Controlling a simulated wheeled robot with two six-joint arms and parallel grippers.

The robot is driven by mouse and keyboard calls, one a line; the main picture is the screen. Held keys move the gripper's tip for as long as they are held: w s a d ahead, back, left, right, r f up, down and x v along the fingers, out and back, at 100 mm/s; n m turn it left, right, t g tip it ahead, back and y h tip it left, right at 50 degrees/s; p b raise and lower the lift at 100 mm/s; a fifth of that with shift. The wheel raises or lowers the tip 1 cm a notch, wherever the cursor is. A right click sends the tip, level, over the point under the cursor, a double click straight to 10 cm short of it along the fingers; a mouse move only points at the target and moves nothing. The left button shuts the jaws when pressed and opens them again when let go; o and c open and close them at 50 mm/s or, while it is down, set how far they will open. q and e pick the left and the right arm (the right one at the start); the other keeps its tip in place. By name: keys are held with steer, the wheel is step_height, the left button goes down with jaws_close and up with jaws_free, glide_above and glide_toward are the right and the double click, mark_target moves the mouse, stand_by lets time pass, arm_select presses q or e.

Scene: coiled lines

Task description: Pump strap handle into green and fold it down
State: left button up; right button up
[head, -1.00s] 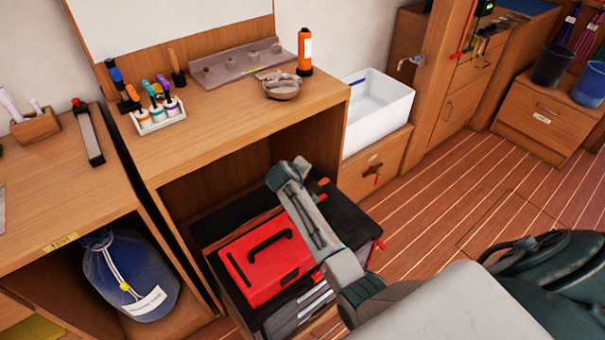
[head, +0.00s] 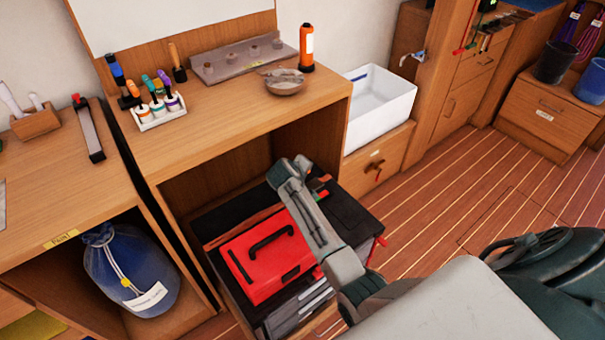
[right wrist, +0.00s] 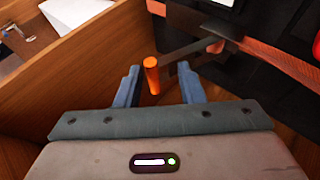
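In the right wrist view an orange cylindrical grip (right wrist: 152,75) sits on the end of a grey metal bar, the strap handle (right wrist: 190,49). The bar runs up right to an orange strap (right wrist: 270,55) over a dark surface. My right gripper (right wrist: 157,78) is open, with the orange grip between its two blue-grey fingers and a gap showing on each side. A white piece with a green edge (right wrist: 234,5) is cut off at the top; I cannot read it. In the head view my right forearm hides most of the handle and the gripper. My left gripper is out of view.
A red case (head: 268,262) lies on the dark tray (head: 350,222) under the wooden bench (head: 220,118). Wooden panels stand close at the left in the wrist view. A blue bag (head: 130,272) fills the left cubby. The plank floor (head: 490,205) is clear at right.

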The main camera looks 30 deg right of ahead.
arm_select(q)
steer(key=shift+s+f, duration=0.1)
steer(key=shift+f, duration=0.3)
arm_select(e)
steer(key=v, duration=1)
steer(key=shift+s, duration=0.15)
steer(key=shift+a+r, duration=0.15)
